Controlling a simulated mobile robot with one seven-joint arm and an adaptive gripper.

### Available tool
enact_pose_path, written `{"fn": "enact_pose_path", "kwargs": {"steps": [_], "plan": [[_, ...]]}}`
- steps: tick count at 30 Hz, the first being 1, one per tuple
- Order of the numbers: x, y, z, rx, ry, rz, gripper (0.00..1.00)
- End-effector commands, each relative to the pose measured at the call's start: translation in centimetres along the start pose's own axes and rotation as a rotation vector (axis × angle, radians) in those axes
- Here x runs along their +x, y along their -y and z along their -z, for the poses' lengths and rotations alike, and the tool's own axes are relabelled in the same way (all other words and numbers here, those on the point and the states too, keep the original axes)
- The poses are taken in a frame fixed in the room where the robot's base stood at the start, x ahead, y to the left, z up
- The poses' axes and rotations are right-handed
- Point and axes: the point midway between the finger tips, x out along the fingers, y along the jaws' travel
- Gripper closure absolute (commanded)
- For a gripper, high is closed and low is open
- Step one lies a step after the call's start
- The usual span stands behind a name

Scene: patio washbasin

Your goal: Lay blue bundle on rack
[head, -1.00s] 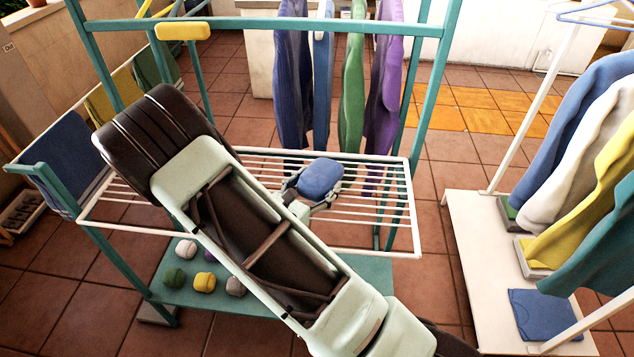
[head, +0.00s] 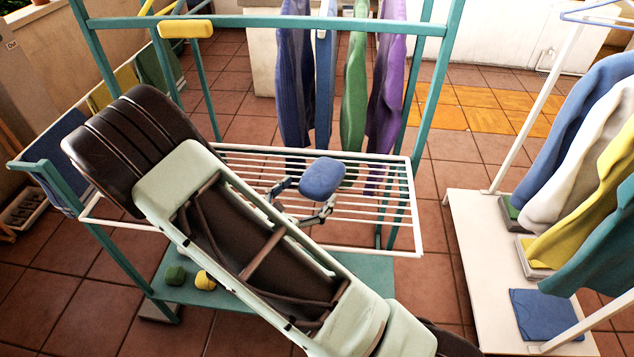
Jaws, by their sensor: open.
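The blue bundle (head: 322,178) is a rounded, folded cloth shape on the white slatted rack (head: 385,213), right of the rack's middle. It appears to rest on the slats, though its underside is hidden. My gripper (head: 309,197) is open at the bundle's near left side. One finger is to the left of the bundle and the other is at its near right edge. I cannot tell whether either finger touches it. My arm crosses the rack's left part and hides those slats.
The teal frame (head: 445,80) rises around the rack, with a yellow block (head: 185,30) on its upper bar. Blue, green and purple cloths (head: 385,100) hang behind. A green bundle (head: 175,275) and a yellow bundle (head: 205,280) lie on the teal lower shelf (head: 190,294). The rack's right end is clear.

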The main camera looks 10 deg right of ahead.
Motion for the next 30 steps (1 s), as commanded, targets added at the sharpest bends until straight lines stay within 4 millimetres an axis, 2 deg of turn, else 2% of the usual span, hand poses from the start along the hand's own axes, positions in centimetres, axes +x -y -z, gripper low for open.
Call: {"fn": "enact_pose_path", "kwargs": {"steps": [1, 6, 12, 30], "plan": [[-1.2, -0.1, 0.0, -0.001, -0.001, -0.004, 0.17], [-4.5, -0.1, 0.0, 0.001, 0.0, -0.002, 0.17], [-6.5, 0.0, 0.0, 0.0, 0.001, 0.0, 0.17], [-6.7, 0.0, -0.1, 0.007, -0.001, 0.005, 0.17]]}}
